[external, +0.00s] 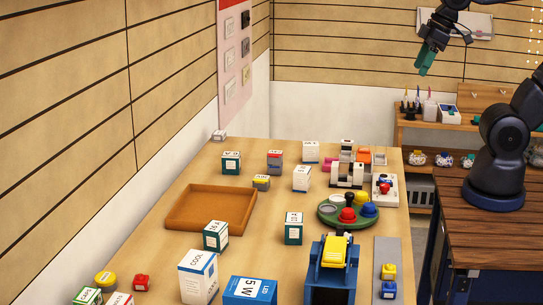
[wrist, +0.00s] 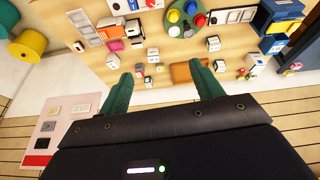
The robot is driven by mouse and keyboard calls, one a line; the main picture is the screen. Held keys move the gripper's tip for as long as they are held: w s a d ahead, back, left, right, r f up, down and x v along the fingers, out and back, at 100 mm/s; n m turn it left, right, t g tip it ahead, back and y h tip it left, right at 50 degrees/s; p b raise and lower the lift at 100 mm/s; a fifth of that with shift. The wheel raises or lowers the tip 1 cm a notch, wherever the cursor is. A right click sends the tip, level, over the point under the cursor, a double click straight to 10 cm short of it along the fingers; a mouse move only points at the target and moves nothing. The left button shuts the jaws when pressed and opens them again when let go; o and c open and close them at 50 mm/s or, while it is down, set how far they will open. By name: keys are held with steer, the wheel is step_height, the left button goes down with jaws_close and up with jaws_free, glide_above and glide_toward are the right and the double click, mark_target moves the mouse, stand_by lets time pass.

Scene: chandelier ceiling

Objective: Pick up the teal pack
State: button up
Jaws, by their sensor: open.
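Several teal-and-white packs stand on the long wooden table. One teal pack (external: 293,228) is near the middle, left of the round green tray. A second teal pack (external: 216,236) is at the front right corner of the brown tray, and a third teal pack (external: 231,162) is behind that tray. I cannot tell which one the task means. My gripper (external: 424,68) is high above the table's far right side, well apart from every pack. In the wrist view my gripper (wrist: 161,70) shows two teal fingers spread apart with nothing between them.
The brown tray (external: 177,221) is empty. A round green tray (external: 327,218) holds coloured knobs. A blue machine with a yellow top (external: 335,250) and white-and-blue boxes (external: 198,277) crowd the front. Bare table lies between the brown tray and the middle pack.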

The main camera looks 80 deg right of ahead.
steer(key=w+a+f+n+g, duration=0.1)
steer(key=w+a+n, duration=0.15)
steer(key=w, duration=0.35)
steer(key=w+a+f+n, duration=0.2)
steer(key=w+n, duration=0.1)
steer(key=w, duration=0.2)
steer(key=n+g, duration=0.3)
steer(key=n, duration=1)
glide_above(294, 217)
steer(key=shift+m, duration=0.25)
steer(key=f, duration=2.4)
steer(key=shift+s+d, duration=0.15)
steer(key=shift+s, duration=0.1)
steer(key=shift+w+a+f, duration=0.1)
steer(key=shift+a+f, duration=0.15)
steer(key=shift+f, duration=0.25)
step_height(294, 217, down, 11)
steer(key=shift+w+r, duration=0.1)
steer(key=shift+r, duration=0.1)
steer(key=shift+c, duration=0.3)
steer(key=c, duration=1)
